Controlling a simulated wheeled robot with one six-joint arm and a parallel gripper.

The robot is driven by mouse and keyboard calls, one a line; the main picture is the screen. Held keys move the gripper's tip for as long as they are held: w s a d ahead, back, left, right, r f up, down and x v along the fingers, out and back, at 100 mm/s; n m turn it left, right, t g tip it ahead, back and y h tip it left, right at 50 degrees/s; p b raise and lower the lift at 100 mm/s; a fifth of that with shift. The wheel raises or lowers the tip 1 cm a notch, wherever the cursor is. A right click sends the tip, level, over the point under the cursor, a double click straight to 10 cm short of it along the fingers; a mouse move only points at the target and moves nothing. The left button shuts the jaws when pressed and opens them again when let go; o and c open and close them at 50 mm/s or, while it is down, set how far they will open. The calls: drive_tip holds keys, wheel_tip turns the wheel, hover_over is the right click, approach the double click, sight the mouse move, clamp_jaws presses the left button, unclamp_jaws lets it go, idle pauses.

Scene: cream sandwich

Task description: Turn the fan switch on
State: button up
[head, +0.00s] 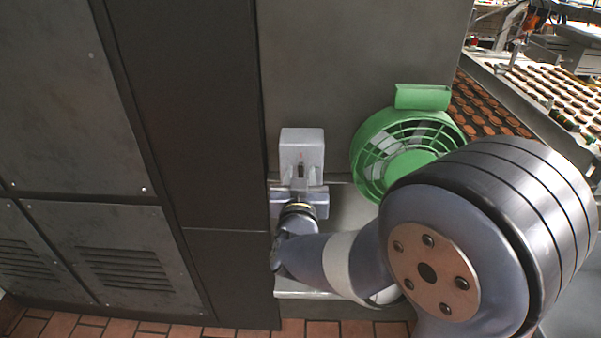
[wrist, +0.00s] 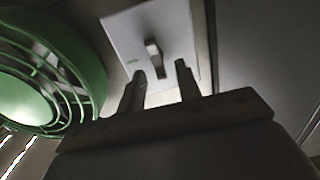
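The fan switch is a pale grey box (head: 302,148) on the dark cabinet wall, left of the green fan. In the wrist view its plate (wrist: 178,25) faces me, with a small toggle lever (wrist: 153,56) in the middle and a green mark to the left of the lever. A small red mark shows above the lever in the head view. My gripper (head: 300,181) is just below the lever. Its two fingers (wrist: 162,70) are apart with nothing between them; the left fingertip is close to the lever's lower end. I cannot tell whether they touch.
The round green fan (head: 408,153) stands close to the right of the switch and also shows at the left of the wrist view (wrist: 50,75). Dark cabinet panels (head: 190,130) fill the left. A conveyor with rows of cookies (head: 485,108) lies beyond at the right.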

drive_tip(key=shift+w, duration=0.25)
clamp_jaws()
drive_tip(key=shift+b, duration=0.35)
drive_tip(key=shift+d+f+m+b, duration=0.15)
drive_tip(key=shift+f+m+b, duration=0.05)
drive_tip(key=shift+m+b, duration=0.9)
drive_tip(key=m+b, duration=0.3)
drive_tip(key=b, duration=0.1)
drive_tip(key=shift+d+f, duration=0.1)
drive_tip(key=shift+d, duration=0.1)
drive_tip(key=m+b, duration=0.6)
drive_tip(key=shift+d+f+m, duration=0.2)
drive_tip(key=shift+d+m, duration=0.05)
drive_tip(key=shift+m, duration=0.15)
drive_tip(key=m+b, duration=0.4)
drive_tip(key=m, duration=0.2)
drive_tip(key=shift+f, duration=0.15)
